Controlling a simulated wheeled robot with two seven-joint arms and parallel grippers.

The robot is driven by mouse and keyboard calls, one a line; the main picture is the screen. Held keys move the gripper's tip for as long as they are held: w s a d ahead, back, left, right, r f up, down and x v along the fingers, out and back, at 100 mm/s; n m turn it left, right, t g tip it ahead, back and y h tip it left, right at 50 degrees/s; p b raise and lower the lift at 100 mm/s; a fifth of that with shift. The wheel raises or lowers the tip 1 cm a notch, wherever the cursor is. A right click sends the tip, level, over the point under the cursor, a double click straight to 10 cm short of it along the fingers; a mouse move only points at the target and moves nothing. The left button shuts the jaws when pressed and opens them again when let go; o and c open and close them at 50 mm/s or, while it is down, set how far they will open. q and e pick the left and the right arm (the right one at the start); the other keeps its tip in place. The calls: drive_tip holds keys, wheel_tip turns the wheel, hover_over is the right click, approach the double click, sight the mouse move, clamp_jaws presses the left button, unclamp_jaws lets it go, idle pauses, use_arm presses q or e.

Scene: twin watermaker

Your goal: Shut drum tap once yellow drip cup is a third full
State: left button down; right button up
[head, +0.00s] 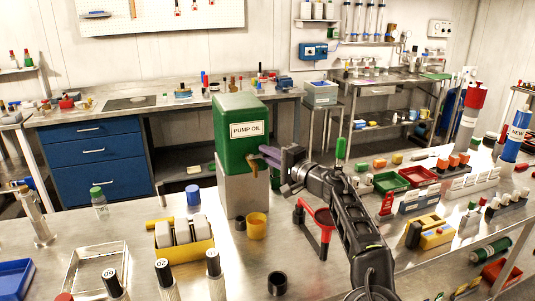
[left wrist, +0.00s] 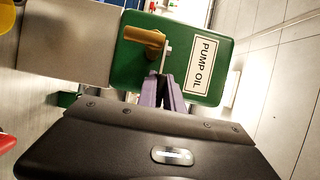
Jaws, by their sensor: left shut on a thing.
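The green drum (head: 240,122) labelled PUMP OIL stands on a grey metal block (head: 238,190). Its brass tap (head: 253,166) points out over the yellow drip cup (head: 257,226), which stands upright on the bench below. My left gripper (head: 270,155) is at the tap from the right. In the left wrist view the brass tap (left wrist: 145,42) has a thin silver lever (left wrist: 166,58), and the purple fingers of my left gripper (left wrist: 166,82) are shut on it. No oil stream can be made out, and the cup's level is too small to tell. My right gripper is not in view.
A black cup (head: 277,283) stands at the front. A yellow tray (head: 185,250) of grey containers is left of the drip cup.

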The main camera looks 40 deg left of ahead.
use_arm(q)
drive_tip(key=c, duration=1.5)
unclamp_jaws()
drive_tip(key=d, duration=0.2)
drive_tip(key=s+d+b, duration=0.1)
drive_tip(key=d, duration=0.2)
drive_tip(key=d+b, duration=0.1)
drive_tip(key=d, duration=0.1)
drive_tip(key=shift+s+d, duration=0.25)
drive_tip(key=shift+d, duration=0.05)
